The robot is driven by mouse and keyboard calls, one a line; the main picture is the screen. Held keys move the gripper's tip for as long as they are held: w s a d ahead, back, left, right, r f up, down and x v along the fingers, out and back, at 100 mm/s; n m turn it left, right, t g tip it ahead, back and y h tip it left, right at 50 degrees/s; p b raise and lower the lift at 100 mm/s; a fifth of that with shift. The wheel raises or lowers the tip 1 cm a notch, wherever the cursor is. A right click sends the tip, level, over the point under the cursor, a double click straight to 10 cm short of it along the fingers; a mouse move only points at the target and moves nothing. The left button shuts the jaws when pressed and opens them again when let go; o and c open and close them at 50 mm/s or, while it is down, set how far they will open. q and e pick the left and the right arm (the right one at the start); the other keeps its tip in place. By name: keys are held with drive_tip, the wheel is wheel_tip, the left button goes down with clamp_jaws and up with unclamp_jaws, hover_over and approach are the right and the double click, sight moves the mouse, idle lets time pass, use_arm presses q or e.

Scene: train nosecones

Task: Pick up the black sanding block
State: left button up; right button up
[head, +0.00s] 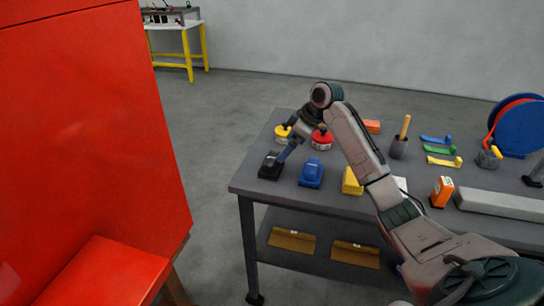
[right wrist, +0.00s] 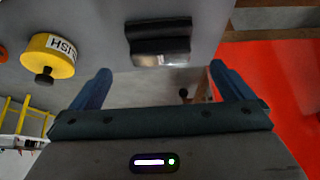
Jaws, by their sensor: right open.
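The black sanding block (head: 270,166) lies near the left corner of the grey table. It also shows in the right wrist view (right wrist: 160,38), ahead of the fingertips and centred between them, with a paler lower side. My right gripper (head: 285,151) hangs over the table beside the block, close to it in the head view. In the right wrist view the two blue fingers (right wrist: 160,73) are spread wide with nothing between them. A gap shows between the fingertips and the block. My left gripper is not in view.
A blue sanding block (head: 311,173) lies just right of the black one. A yellow tin (head: 282,132) and red tin (head: 321,139) stand behind, near my arm. A yellow block (head: 352,181) lies farther right. A big red nosecone (head: 90,120) fills the left side, apart from the table.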

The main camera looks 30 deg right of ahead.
sight(272, 158)
drive_tip(key=x, duration=0.2)
drive_tip(key=p+x, duration=0.1)
drive_tip(key=x, duration=0.1)
drive_tip(key=shift+w+a+f, duration=0.1)
drive_tip(key=shift+w+a, duration=0.05)
drive_tip(key=shift+a, duration=0.2)
drive_tip(key=shift+w+f, duration=0.2)
drive_tip(key=shift+f, duration=0.1)
drive_tip(key=x, duration=0.1)
drive_tip(key=p+x, duration=0.1)
drive_tip(key=x, duration=0.2)
drive_tip(key=shift+w+a+r+p, duration=0.1)
drive_tip(key=shift+w+a+p, duration=0.2)
drive_tip(key=shift+p, duration=0.05)
drive_tip(key=shift+w+a+f, duration=0.1)
drive_tip(key=shift+w+f, duration=0.05)
drive_tip(key=shift+f, duration=0.25)
drive_tip(key=c, duration=0.7)
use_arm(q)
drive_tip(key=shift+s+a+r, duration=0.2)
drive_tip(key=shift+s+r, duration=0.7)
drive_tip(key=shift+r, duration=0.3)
use_arm(e)
drive_tip(key=shift+c, duration=0.3)
